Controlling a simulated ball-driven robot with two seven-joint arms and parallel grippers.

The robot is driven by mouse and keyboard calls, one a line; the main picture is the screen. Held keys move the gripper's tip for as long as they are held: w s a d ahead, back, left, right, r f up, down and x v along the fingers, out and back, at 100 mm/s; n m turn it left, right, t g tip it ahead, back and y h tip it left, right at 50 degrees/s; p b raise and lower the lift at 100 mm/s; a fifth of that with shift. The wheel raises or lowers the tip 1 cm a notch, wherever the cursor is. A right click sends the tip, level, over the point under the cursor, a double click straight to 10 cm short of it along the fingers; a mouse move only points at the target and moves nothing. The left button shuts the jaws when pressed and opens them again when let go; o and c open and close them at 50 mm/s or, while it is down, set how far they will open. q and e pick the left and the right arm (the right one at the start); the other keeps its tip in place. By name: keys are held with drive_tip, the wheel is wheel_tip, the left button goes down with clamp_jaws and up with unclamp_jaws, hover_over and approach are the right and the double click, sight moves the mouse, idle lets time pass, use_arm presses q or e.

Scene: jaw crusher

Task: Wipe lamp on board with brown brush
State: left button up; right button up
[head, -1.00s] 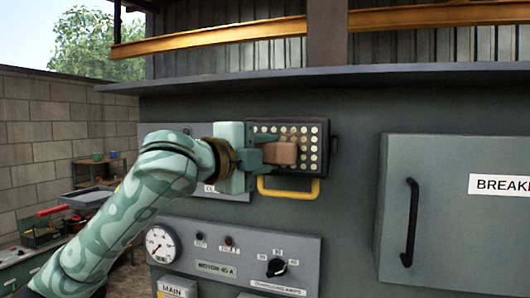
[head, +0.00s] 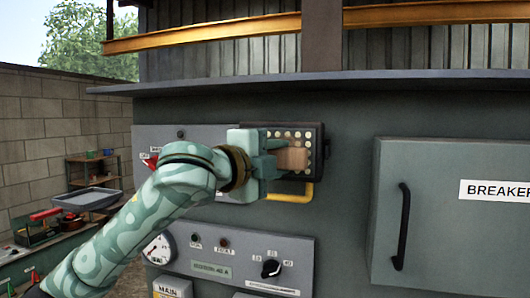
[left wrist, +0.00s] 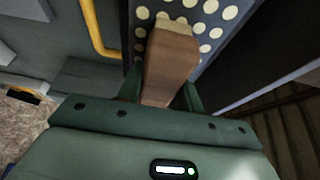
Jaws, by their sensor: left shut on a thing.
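The lamp board (head: 318,141) is a dark framed panel with rows of round cream dots, set on the grey machine wall. My left gripper (head: 272,160) is in front of its left and middle part and is shut on the brown brush (head: 293,159). In the left wrist view the brush (left wrist: 172,62) stands between the fingers, its pale bristle end toward the dotted lamp board (left wrist: 207,30). The bristles appear to be at the dots, but I cannot tell if they touch. The brush and gripper hide some dots. My right gripper is out of view.
A yellow handle (head: 300,195) juts out under the board. A breaker cabinet (head: 440,225) with a black handle is at the right. A control panel with a gauge (head: 158,248) and knob (head: 271,268) is below. A ledge (head: 400,82) runs above.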

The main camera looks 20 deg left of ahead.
sight(298, 154)
use_arm(q)
drive_tip(key=shift+d, duration=0.55)
drive_tip(key=shift+d+r+p, duration=0.1)
drive_tip(key=shift+d+p, duration=0.75)
drive_tip(key=shift+d, duration=1.1)
drive_tip(key=shift+a+p, duration=0.15)
drive_tip(key=shift+p, duration=0.5)
drive_tip(key=shift+w+a+p, duration=0.1)
drive_tip(key=shift+a+p, duration=0.45)
drive_tip(key=shift+a, duration=1.45)
drive_tip(key=shift+a+p, duration=0.4)
drive_tip(key=shift+a, duration=1.55)
drive_tip(key=shift+d+r, duration=0.1)
drive_tip(key=shift+r, duration=0.35)
drive_tip(key=shift+d, duration=3.95)
drive_tip(key=shift+a, duration=4.05)
